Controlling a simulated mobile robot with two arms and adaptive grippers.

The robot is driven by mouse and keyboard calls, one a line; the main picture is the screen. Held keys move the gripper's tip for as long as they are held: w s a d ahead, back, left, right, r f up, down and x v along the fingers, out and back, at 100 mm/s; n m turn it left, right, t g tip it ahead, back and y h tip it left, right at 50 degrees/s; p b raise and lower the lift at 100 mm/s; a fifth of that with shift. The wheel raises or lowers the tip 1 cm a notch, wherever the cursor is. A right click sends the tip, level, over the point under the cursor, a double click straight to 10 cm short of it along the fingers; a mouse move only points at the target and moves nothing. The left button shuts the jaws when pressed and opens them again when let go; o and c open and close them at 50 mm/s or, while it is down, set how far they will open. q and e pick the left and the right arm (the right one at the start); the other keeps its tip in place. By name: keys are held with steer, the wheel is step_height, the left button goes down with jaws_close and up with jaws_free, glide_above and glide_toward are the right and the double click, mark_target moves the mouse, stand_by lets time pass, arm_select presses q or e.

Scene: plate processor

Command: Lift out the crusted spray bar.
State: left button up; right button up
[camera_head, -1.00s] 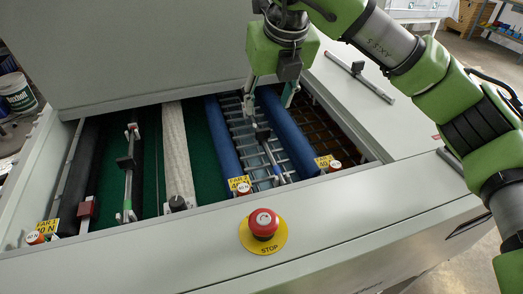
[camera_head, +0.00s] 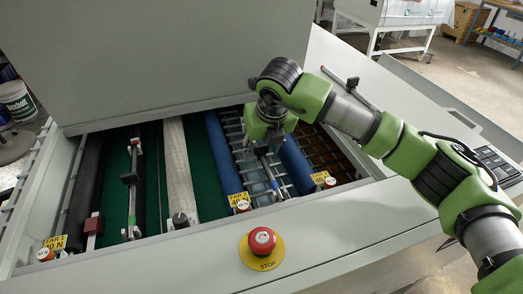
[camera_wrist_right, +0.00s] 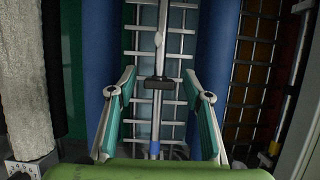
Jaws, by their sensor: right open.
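A thin metal spray bar (camera_wrist_right: 156,108) lies lengthwise between two blue rollers, over a metal grid. It has a dark grip block (camera_wrist_right: 159,83), a whitish lump (camera_wrist_right: 158,39) farther along and a blue band near its close end. In the head view the bar (camera_head: 271,176) is partly hidden under my right gripper (camera_head: 268,150). In the wrist view, the open green fingers of that gripper (camera_wrist_right: 160,80) are spread to either side of the bar, with the block between their tips. I see no contact. A second, similar bar (camera_head: 132,195) lies in the left bay. My left gripper is not in view.
Blue rollers (camera_head: 223,158) and (camera_head: 296,165) flank the bar closely. A pale roller (camera_head: 181,165) lies farther left. A third bar (camera_head: 345,86) rests on the right cover. The raised lid (camera_head: 150,60) stands behind; a red stop button (camera_head: 262,240) is on the front edge.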

steer(key=shift+w+f, duration=0.1)
steer(key=shift+f, duration=0.15)
jaws_close()
steer(key=shift+r, duration=0.15)
